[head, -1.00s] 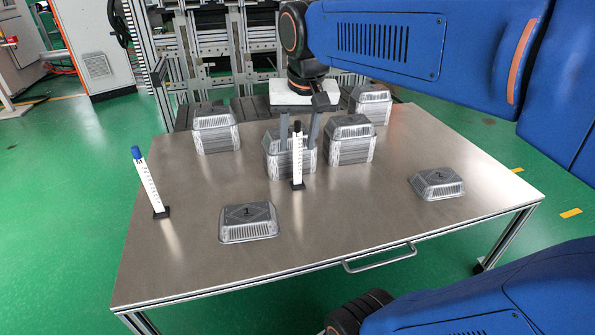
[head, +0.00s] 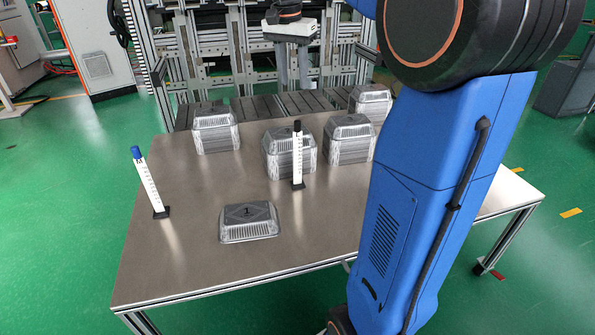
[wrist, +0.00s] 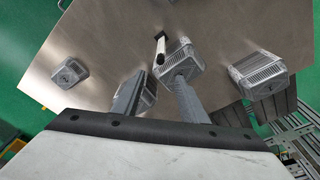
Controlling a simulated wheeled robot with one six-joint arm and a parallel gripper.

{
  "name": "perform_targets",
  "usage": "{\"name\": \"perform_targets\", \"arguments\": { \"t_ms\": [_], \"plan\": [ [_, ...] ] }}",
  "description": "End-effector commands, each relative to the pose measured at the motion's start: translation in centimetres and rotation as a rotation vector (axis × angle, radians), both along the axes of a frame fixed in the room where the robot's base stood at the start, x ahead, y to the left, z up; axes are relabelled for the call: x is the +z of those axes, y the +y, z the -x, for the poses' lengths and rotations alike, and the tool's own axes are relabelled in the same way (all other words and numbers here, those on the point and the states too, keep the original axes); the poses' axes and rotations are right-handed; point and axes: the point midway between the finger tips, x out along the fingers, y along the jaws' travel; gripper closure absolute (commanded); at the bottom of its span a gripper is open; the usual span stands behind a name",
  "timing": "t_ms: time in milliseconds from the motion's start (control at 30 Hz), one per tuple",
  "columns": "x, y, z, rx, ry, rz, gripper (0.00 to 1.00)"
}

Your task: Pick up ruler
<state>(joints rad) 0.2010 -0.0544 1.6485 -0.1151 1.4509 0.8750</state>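Two upright white rulers with dark markings stand on the table. One ruler (head: 298,160) has a black top and stands mid-table, in front of a foil tray stack. The other ruler (head: 150,185) has a blue top, leans a little and stands at the left on a black foot. My gripper (head: 292,82) is open and empty, raised beyond the back of the table, fingers down. In the wrist view, my gripper's (wrist: 158,80) fingers are spread apart, and a ruler (wrist: 160,48) shows past them, apart from both.
Stacks of foil trays stand at the back left (head: 216,135), centre (head: 275,160), right of centre (head: 348,143) and back right (head: 371,103). A single foil tray (head: 248,226) lies front centre. My arm hides the table's right part. The metal table (head: 185,262) is clear at front left.

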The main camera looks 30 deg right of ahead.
Motion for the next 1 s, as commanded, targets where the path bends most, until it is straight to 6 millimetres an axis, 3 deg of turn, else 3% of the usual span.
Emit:
{"name": "perform_targets", "arguments": {
  "t_ms": [500,867,1000],
  "plan": [
    [-9.0,-1.2,-0.6,0.002,0.003,-0.001,0.61],
    [-11.6,-1.5,-0.9,0.002,0.001,-0.001,0.61],
    [-13.5,-1.8,-1.1,0.002,0.003,-0.001,0.61]
  ]
}}
